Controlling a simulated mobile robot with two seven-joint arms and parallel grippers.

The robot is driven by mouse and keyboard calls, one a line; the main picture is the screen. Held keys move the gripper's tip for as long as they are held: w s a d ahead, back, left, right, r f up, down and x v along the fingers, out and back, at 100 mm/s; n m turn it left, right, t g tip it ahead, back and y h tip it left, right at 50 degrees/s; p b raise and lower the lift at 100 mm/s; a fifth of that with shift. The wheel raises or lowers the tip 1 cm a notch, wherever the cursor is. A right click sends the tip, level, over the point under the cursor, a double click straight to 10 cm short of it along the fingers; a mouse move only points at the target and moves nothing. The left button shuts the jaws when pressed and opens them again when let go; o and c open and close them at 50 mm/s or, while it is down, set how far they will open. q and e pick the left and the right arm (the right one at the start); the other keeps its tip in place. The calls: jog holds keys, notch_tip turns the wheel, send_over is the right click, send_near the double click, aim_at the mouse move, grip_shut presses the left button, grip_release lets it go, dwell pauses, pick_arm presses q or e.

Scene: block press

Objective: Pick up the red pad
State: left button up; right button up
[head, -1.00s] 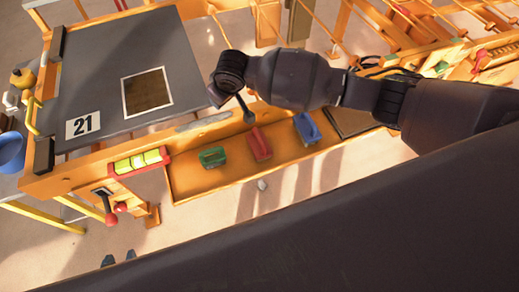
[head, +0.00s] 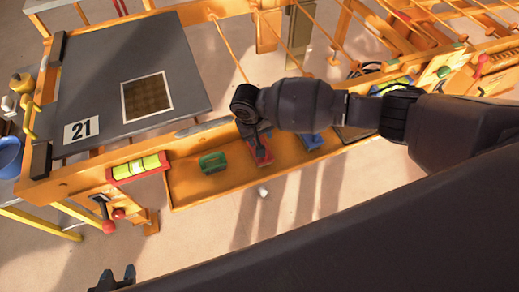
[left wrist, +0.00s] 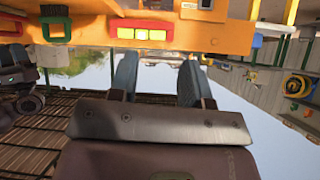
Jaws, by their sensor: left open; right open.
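The red pad (head: 264,158) sits in the orange tray (head: 215,183) on the front of the bench, between a green pad (head: 212,162) and a blue pad (head: 312,141). My right gripper (head: 257,146) is over the red pad and hides its upper part. Its fingers are small and dark here; I cannot tell whether they touch the pad. My left gripper (head: 114,279) is at the bottom left of the head view, away from the pads. In the left wrist view its two fingers (left wrist: 158,80) are apart with nothing between them.
A grey plate with the number 21 (head: 81,129) and a brown square (head: 147,95) lies behind the tray. A yellow level in a red holder (head: 139,167) and red-knobbed levers (head: 110,227) are left of the tray. My right arm covers part of the tray's right side.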

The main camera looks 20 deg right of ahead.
jog(key=shift+f, duration=0.2)
jog(key=f, duration=0.1)
jog(key=f+b, duration=0.1)
jog(key=f, duration=0.1)
jog(key=f+b, duration=0.1)
jog(key=f, duration=0.1)
jog(key=shift+s+d, duration=0.2)
jog(key=shift+d, duration=0.15)
jog(key=shift+w+r, duration=0.1)
jog(key=shift+r, duration=0.05)
grip_shut()
notch_tip(320, 180, up, 11)
jog(key=p, duration=0.3)
jog(key=shift+p, duration=0.35)
notch_tip(320, 180, up, 9)
jog(key=p, duration=0.2)
